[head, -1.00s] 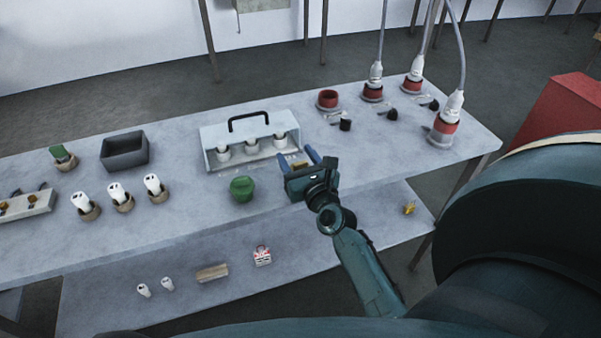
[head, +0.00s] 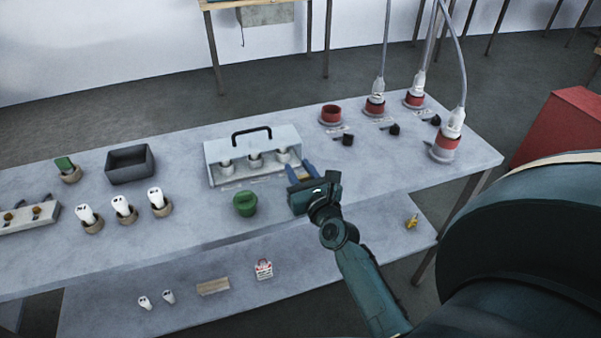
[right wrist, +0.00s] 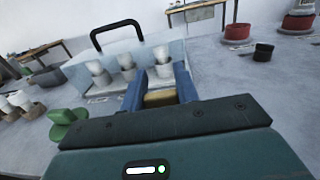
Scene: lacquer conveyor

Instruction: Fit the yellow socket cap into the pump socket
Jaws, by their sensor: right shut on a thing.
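My right gripper (head: 302,172) is shut on a yellow-tan piece, which shows between its blue fingers in the right wrist view (right wrist: 160,98). This looks like the yellow socket cap, though most of it is hidden by the jaws. The gripper is above the table, just in front of the right end of the grey handled case. An open red socket (head: 331,114) without a plug stands at the back, right of the case, apart from the gripper. It also shows in the right wrist view (right wrist: 237,32). I cannot read which socket is the pump's. My left gripper is not in view.
The handled case (head: 212,166) holds several white pieces. A green cap (head: 245,204) stands left of the gripper. A small yellow object (head: 412,221) lies on the lower shelf.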

